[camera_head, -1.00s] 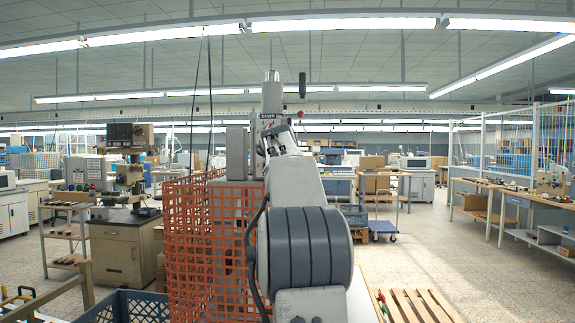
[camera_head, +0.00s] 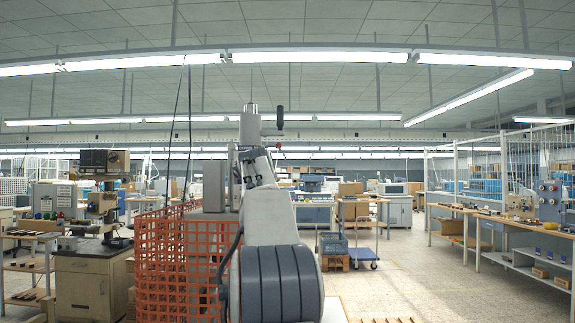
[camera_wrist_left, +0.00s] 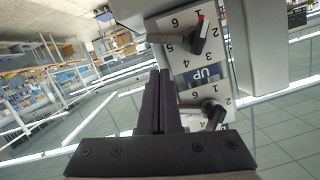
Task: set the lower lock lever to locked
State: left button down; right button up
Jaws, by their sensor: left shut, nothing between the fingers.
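In the left wrist view a pale panel with printed numbers and a blue "UP" label (camera_wrist_left: 207,75) carries two levers. One lever (camera_wrist_left: 197,38), with a dark, red-edged tip, is near the picture's top; the other (camera_wrist_left: 213,115) is below the label. The ceiling shows at the bottom of this view, so the picture seems inverted and the top lever looks like the lower one. My left gripper (camera_wrist_left: 160,100) is shut and empty, its fingertips beside the panel's left edge; contact is unclear. My right gripper is not in view.
A workbench (camera_head: 82,280) stands farther left, benches (camera_head: 520,232) stand right, and open floor (camera_head: 410,270) lies between.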

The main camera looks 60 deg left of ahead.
pick_arm(q)
jog(key=w+d+r, duration=0.5)
jog(key=d+r, duration=0.3)
jog(key=d, duration=0.2)
jog(key=shift+d+r, duration=0.2)
jog(key=shift+d, duration=0.1)
